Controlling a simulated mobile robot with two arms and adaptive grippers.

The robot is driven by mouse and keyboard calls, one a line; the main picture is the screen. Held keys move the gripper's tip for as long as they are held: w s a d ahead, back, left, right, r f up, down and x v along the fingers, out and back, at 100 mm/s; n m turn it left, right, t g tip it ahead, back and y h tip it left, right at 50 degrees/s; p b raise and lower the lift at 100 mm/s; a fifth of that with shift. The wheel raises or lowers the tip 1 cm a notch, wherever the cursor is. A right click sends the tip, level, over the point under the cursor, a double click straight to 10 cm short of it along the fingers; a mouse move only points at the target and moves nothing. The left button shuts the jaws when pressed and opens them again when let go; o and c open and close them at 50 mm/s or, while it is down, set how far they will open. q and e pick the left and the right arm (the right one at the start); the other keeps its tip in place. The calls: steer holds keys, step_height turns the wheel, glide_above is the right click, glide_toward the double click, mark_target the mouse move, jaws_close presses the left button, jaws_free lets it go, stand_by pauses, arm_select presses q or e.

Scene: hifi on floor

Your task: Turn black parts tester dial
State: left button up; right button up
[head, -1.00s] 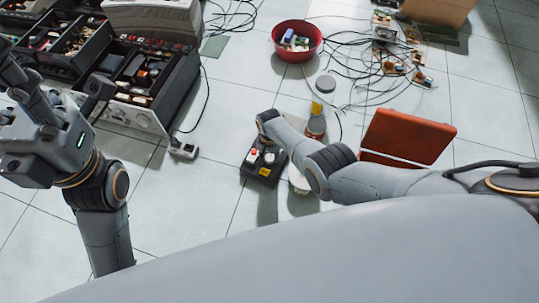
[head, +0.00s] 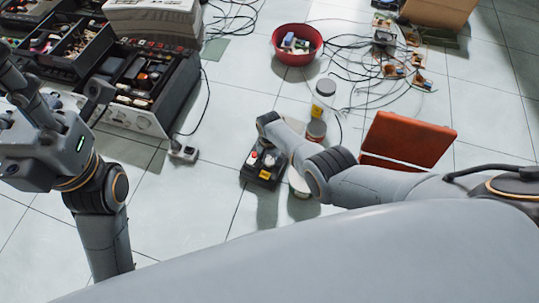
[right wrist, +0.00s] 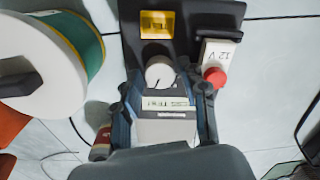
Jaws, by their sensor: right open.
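The black parts tester (head: 262,164) lies on the tiled floor, partly hidden by my right arm in the head view. A round white dial (right wrist: 160,73) with a dark pointer mark sits below the label. A white 12 V part with a red button (right wrist: 215,76) is to its right. My right gripper (right wrist: 169,88) is open, its fingertips on either side of the dial; contact is unclear. My left arm's grey hand (head: 45,150) is at the left; its finger state is unclear.
A white spool with green winding (right wrist: 45,58) stands close left of the tester in the wrist view. An orange case (head: 408,138), jars (head: 322,105), a red bowl (head: 297,45) and loose cables surround the area. Open floor (head: 200,210) lies left of the tester.

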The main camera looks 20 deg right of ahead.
mark_target(270, 161)
steer(key=shift+r, duration=0.15)
step_height(270, 161, up, 12)
stand_by(0.5)
steer(key=shift+f, duration=0.2)
